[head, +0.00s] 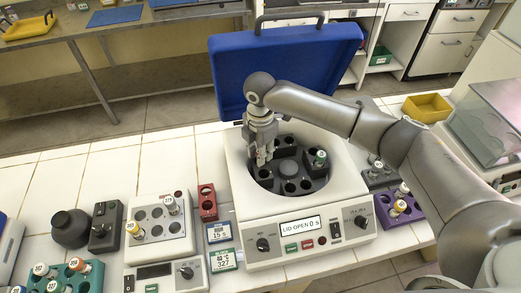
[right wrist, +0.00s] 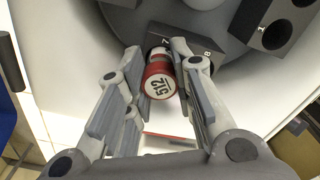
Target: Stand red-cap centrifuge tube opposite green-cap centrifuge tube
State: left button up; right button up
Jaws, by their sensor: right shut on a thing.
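The centrifuge (head: 240,215) stands open, its dark rotor (head: 288,168) showing inside. The green-cap tube (head: 320,157) stands in a rotor hole on the right side. My right gripper (head: 261,158) reaches down over the rotor's left side. In the right wrist view, the right gripper (right wrist: 175,85) is shut on the red-cap tube (right wrist: 159,82), whose white top reads 512. The tube is beside rotor marks 7 and 8. Its lower part is hidden, so I cannot tell how deep it sits in a hole. My left gripper is not in view.
The blue lid (head: 285,65) stands raised behind the rotor. A purple rack (head: 384,214) and a yellow bin (head: 427,107) are to the right.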

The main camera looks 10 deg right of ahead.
jog(key=o, duration=1)
jog(key=o, duration=0.3)
jog(key=shift+r, duration=0.15)
notch_tip(320, 180, up, 7)
jog(key=p, duration=0.8)
jog(key=shift+r, duration=0.2)
jog(key=shift+f, duration=0.1)
